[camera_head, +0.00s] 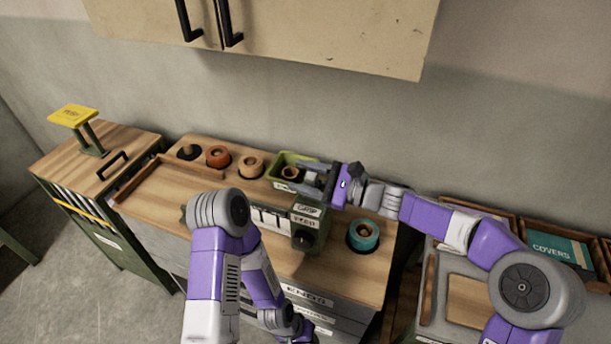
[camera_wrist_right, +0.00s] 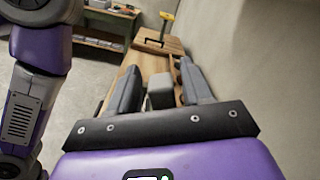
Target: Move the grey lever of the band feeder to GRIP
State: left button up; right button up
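The band feeder (camera_head: 270,219) is a dark green machine on the wooden bench top, with pale labels and a black knob (camera_head: 303,239) at its right end. The upper label appears to read GRIP (camera_head: 307,210); another label sits below it. My right gripper (camera_head: 312,182) is above the feeder's right end, pointing left. In the right wrist view its two grey fingers (camera_wrist_right: 160,88) are apart. A grey block (camera_wrist_right: 160,93), probably the lever's end, shows between them with narrow gaps; contact is unclear.
Rolls in several colours stand along the bench's back; a teal roll (camera_head: 362,236) is right of the feeder. A green bin (camera_head: 283,166) is behind the feeder. A yellow-topped stand (camera_head: 74,116) is far left. A COVERS box (camera_head: 558,250) is at right. Cabinets hang above.

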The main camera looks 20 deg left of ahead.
aim_at(317, 180)
jog(key=d, duration=0.7)
jog(key=shift+s+d+p, duration=0.1)
jog(key=shift+d+p, duration=0.2)
jog(key=shift+d, duration=0.05)
